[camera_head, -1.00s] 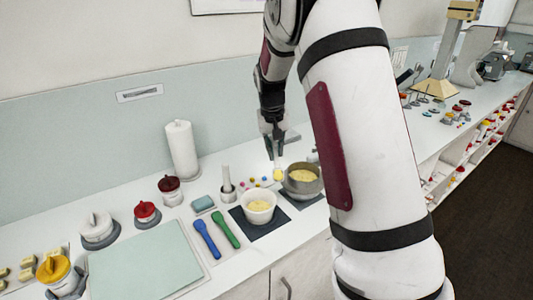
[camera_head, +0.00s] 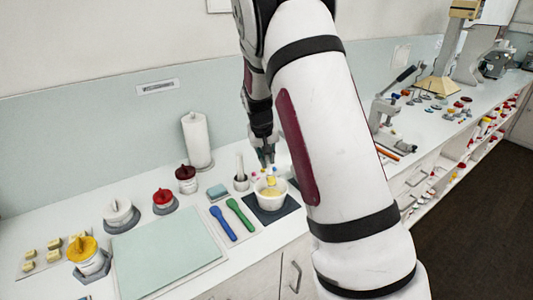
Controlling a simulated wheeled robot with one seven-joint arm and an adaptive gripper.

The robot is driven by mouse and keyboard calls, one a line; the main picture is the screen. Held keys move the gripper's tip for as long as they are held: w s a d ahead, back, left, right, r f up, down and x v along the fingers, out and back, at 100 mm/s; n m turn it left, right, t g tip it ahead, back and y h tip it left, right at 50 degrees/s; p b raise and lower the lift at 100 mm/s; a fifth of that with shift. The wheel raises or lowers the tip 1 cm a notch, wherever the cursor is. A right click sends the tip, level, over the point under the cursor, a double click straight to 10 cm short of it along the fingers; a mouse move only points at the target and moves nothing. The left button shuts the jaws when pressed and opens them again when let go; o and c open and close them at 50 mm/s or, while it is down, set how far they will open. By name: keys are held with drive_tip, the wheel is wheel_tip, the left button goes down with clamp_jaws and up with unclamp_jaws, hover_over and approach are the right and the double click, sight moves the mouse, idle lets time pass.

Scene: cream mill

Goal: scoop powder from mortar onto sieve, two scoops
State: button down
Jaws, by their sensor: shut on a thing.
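The mortar, a white bowl (camera_head: 270,203) with yellow powder in it, stands on a dark mat (camera_head: 288,208). My gripper (camera_head: 266,161) is right above the bowl, pointing down. It is shut on a small scoop (camera_head: 270,171), which shows yellow at its lower end. The scoop's end is at or just above the bowl's opening; whether it touches the powder cannot be told. The sieve is not visible now; my arm covers the area to the right of the bowl.
A blue spatula (camera_head: 223,224) and a green spatula (camera_head: 240,213) lie left of the bowl. A pestle in a small holder (camera_head: 241,182) stands close behind it. A paper roll (camera_head: 196,142), lidded jars (camera_head: 163,199) and a pale green board (camera_head: 165,255) are further left.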

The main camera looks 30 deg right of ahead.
drive_tip(key=shift+f+b, duration=0.6)
drive_tip(key=shift+f, duration=2.6)
drive_tip(key=shift+r+p, duration=0.7)
drive_tip(key=shift+r, duration=3.7)
drive_tip(key=shift+d, duration=0.1)
